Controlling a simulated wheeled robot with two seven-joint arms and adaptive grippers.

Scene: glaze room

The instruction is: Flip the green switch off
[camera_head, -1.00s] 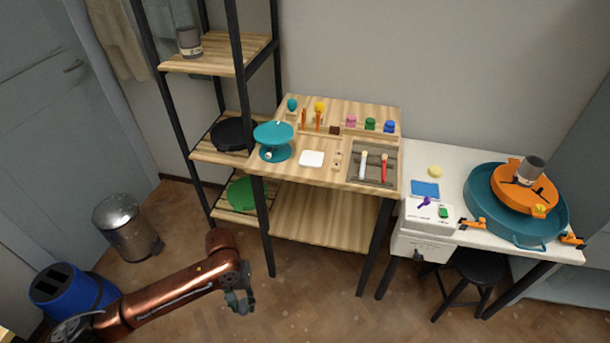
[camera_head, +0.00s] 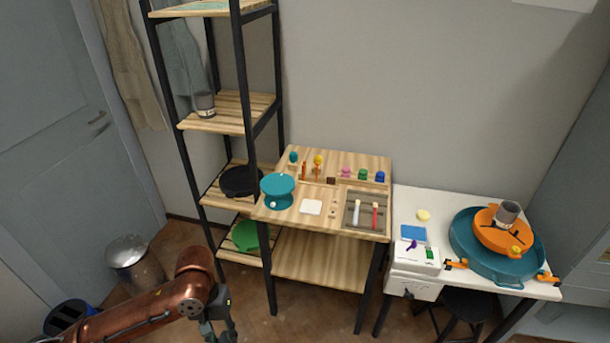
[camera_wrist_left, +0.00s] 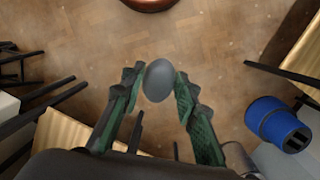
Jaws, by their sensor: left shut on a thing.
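The green switch (camera_head: 430,253) is on top of the white control box (camera_head: 414,264), at the left end of the white wheel table. A purple lever (camera_head: 411,244) stands beside it. The switch is too small to tell its position. My left gripper (camera_head: 218,331) is low in the head view, left of and well apart from the switch. In the left wrist view its fingers (camera_wrist_left: 158,84) are closed on a smooth grey rounded thing (camera_wrist_left: 159,79). My right gripper is not in view.
An orange wheel head (camera_head: 497,236) with a grey cup (camera_head: 508,213) sits in a teal basin (camera_head: 466,252) on the white table. The wooden tool bench (camera_head: 288,214) and black-framed shelf (camera_head: 224,117) stand left. A blue bin (camera_wrist_left: 270,119) stands on the floor.

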